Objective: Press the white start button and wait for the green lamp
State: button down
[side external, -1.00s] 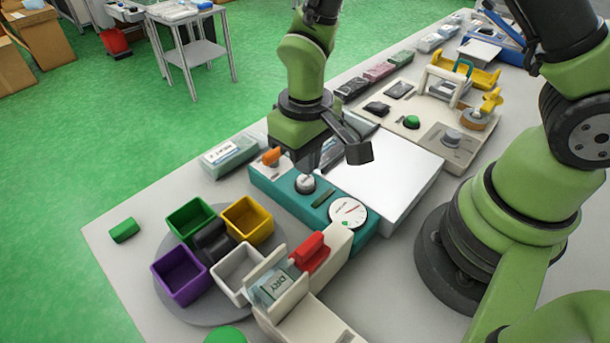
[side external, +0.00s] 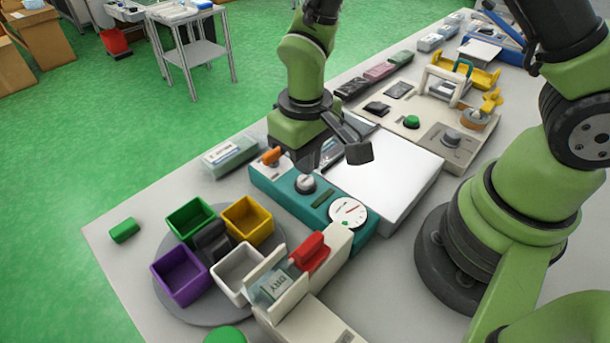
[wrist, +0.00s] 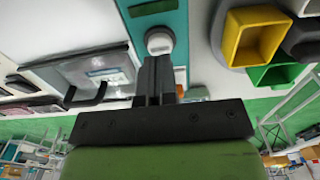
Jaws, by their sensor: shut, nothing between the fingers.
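The white start button (side external: 305,183) is a round knob-like cap on a teal panel (side external: 285,195). My gripper (side external: 308,163) points down just above it, with its fingers closed and nothing between them. In the wrist view the button (wrist: 159,41) shows right at the tips of my shut fingers (wrist: 157,60). I cannot tell whether the tips touch it. I see no clearly lit green lamp; a green dome (side external: 411,122) sits on the cream panel (side external: 395,130) behind, and whether it is a lamp or a button I cannot tell.
A dial (side external: 347,212) and an orange lever (side external: 271,156) sit on the teal panel. A turntable (side external: 165,300) with several coloured bins, a red handle (side external: 310,252) and a DRY box (side external: 275,286) are in front. A white plate (side external: 390,170) lies right of the gripper.

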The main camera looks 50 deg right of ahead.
aim_at(306, 179)
jog(key=shift+f, duration=0.1)
dwell(0.3)
jog(key=shift+f, duration=0.95)
jog(key=shift+f, duration=0.35)
jog(key=shift+r, duration=1.45)
jog(key=shift+r, duration=2.5)
